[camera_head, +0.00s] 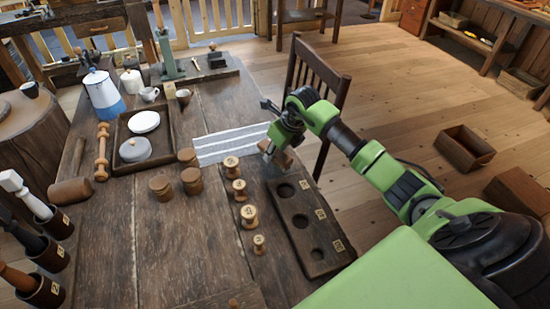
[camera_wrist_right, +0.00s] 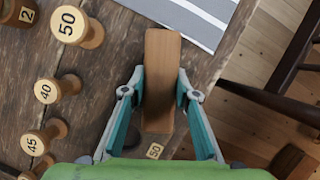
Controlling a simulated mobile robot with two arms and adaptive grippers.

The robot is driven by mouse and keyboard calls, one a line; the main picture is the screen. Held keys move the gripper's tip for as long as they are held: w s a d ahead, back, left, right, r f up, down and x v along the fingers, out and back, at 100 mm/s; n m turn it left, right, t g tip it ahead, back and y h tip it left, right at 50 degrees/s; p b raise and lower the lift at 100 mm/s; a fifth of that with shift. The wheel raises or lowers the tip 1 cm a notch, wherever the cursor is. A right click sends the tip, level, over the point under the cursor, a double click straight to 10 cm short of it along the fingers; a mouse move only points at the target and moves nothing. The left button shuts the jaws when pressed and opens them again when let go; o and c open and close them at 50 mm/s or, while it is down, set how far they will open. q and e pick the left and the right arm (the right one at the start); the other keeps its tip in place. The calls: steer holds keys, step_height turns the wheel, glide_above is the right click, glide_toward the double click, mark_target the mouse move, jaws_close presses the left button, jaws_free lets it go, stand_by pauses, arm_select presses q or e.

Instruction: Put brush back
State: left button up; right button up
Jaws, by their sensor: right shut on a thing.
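My right gripper (camera_head: 273,148) is over the table's right edge, near the far end of the dark holed board. In the right wrist view, the two fingers of the right gripper (camera_wrist_right: 160,92) are shut on the sides of a long brown wooden block (camera_wrist_right: 161,65), which looks like the back of the brush. No bristles show. In the head view the brush (camera_head: 283,158) is partly hidden by the gripper. Whether it touches the table or board is unclear. My left gripper is not in view.
The holed board (camera_head: 318,256) lies along the right edge, with numbered spools (camera_head: 249,216) left of it. A striped cloth (camera_head: 228,143) lies just beyond. A tray (camera_head: 117,165) with dishes, a mallet (camera_head: 70,191) and numbered tool holders (camera_head: 48,292) are at left. A chair (camera_head: 321,75) stands behind.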

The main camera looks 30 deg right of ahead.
mark_target(275, 160)
step_height(275, 160, down, 2)
steer(key=shift+f+p, duration=0.25)
steer(key=shift+p, duration=0.2)
steer(key=shift+f, duration=0.3)
steer(key=shift+f, duration=0.2)
steer(key=o, duration=1)
